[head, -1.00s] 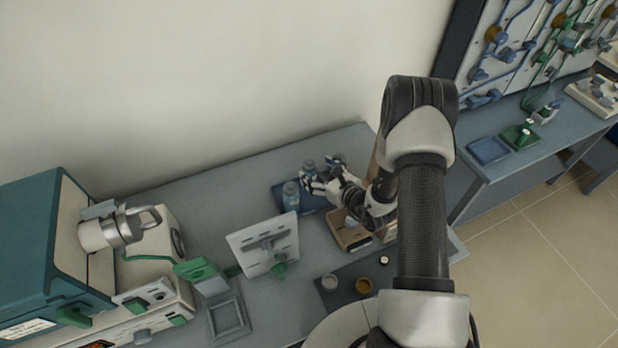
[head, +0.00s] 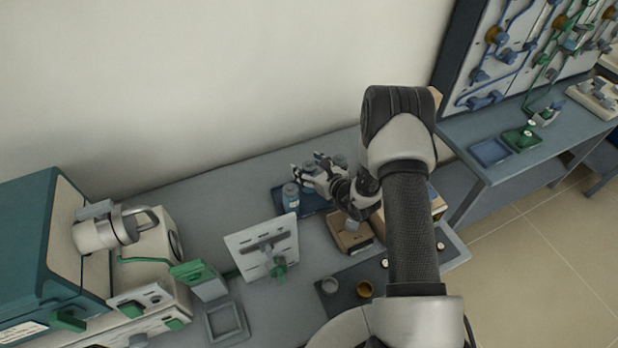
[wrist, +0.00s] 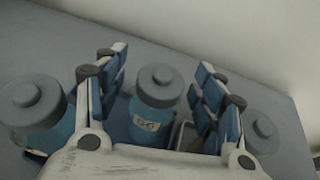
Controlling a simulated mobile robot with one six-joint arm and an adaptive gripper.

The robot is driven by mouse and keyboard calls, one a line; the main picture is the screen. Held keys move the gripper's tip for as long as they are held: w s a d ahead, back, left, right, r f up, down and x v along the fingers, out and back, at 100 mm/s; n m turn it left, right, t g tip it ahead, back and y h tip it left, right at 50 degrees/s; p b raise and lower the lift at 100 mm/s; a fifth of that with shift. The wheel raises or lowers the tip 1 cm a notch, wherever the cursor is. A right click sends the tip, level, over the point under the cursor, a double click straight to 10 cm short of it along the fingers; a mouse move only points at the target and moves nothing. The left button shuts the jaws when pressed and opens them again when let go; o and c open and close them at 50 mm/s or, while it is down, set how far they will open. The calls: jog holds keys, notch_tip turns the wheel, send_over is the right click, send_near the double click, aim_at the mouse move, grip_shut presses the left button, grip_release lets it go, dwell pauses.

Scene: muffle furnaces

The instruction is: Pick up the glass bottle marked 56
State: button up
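My gripper (wrist: 160,68) is open, with one finger to the left and one to the right of this bottle, apparently with gaps on both sides. In the head view my gripper (head: 307,172) is over the dark blue tray (head: 314,207) that holds the bottles, and partly hides them.
Another bottle (wrist: 34,104) stands left of my gripper, and one (wrist: 262,134) stands right, close to the fingers. A brown box (head: 349,240) and a white stand panel (head: 262,248) are nearby. The wall rises behind the bench.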

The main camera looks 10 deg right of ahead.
grip_shut()
dwell(0.6)
